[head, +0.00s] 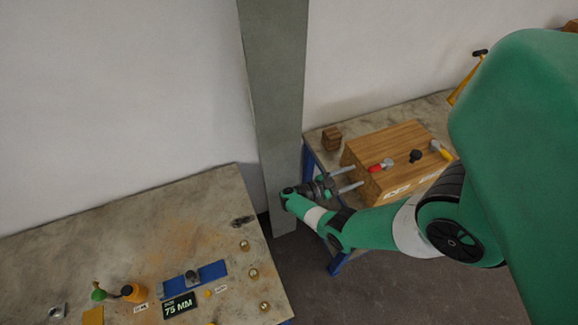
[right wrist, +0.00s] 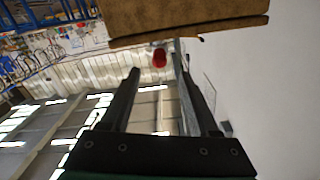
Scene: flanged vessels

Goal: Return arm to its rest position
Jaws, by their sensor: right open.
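My right arm (head: 385,222) is green and comes in from the right in the head view. Its gripper (head: 348,178) has its two grey fingers apart and nothing between them. The fingers point right, towards the left end of a wooden block (head: 400,155) on the far table. In the right wrist view the open gripper (right wrist: 160,85) shows two dark parallel fingers. A brown wooden edge (right wrist: 190,22) and a red tip (right wrist: 159,57) lie beyond them. My left gripper is not in view.
The block holds red, black and yellow-handled tools. A small brown block (head: 331,138) stands behind it. A grey column (head: 275,110) rises between the two tables. The near table (head: 130,240) carries a blue strip (head: 195,279), a 75 MM sign (head: 179,306) and several small parts.

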